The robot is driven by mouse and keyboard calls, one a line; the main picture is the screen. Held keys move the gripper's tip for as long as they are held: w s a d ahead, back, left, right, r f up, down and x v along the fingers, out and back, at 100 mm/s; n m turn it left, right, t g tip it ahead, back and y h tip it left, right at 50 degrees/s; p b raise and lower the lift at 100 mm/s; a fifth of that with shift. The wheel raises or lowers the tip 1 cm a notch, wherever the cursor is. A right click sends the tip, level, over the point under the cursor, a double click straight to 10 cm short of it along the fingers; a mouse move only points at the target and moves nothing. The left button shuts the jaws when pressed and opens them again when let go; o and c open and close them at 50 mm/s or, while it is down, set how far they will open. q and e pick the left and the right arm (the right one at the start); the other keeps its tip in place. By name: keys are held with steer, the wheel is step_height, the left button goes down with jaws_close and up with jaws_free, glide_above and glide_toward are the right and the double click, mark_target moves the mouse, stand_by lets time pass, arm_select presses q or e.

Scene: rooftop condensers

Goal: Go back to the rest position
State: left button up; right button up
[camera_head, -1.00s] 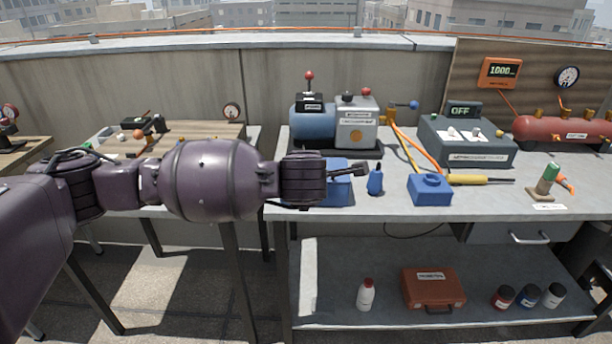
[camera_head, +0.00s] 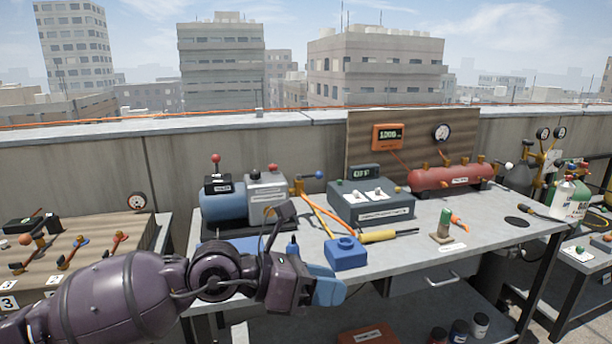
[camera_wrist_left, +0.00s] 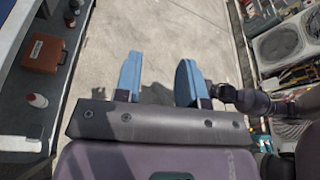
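My left gripper (camera_head: 328,287) shows in the head view in front of the bench's front edge, its blue fingers pointing right. In the left wrist view its two blue fingers (camera_wrist_left: 158,64) stand apart with bare floor between them, so it is open and empty.
The workbench (camera_head: 405,240) carries a blue block (camera_head: 346,253), a grey box (camera_head: 372,204), a vacuum pump (camera_head: 223,203) and a red manifold (camera_head: 452,176). An orange case (camera_wrist_left: 44,53) and white bottle (camera_wrist_left: 37,100) lie on its lower shelf. Open floor (camera_wrist_left: 165,30) lies below the left gripper.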

arm_select(q)
steer(key=a+r+n+t+h+p, duration=0.1)
steer(key=a+r+n+t+h, duration=0.35)
steer(key=n, duration=1.05)
steer(key=a+f+n+t+y+p, duration=0.2)
steer(key=a+f+n+t+y, duration=0.9)
steer(key=n, duration=1)
steer(key=s+a+f+n+g+y+p, duration=0.1)
steer(key=s+a+f+n+g+y, duration=0.2)
steer(key=s+a+f, duration=0.4)
steer(key=s+a+f+n+g+y+p, duration=0.2)
steer(key=s+a+f+n+g+y, duration=0.2)
steer(key=s+f, duration=1.2)
steer(key=s+a+n+y, duration=0.1)
steer(key=s+a+n, duration=0.2)
steer(key=n, duration=0.1)
steer(key=shift+s+a, duration=0.35)
arm_select(e)
steer(key=shift+t, duration=0.4)
step_height(320, 180, up, 6)
steer(key=shift+s+d+f, duration=0.1)
steer(key=shift+s+d, duration=0.05)
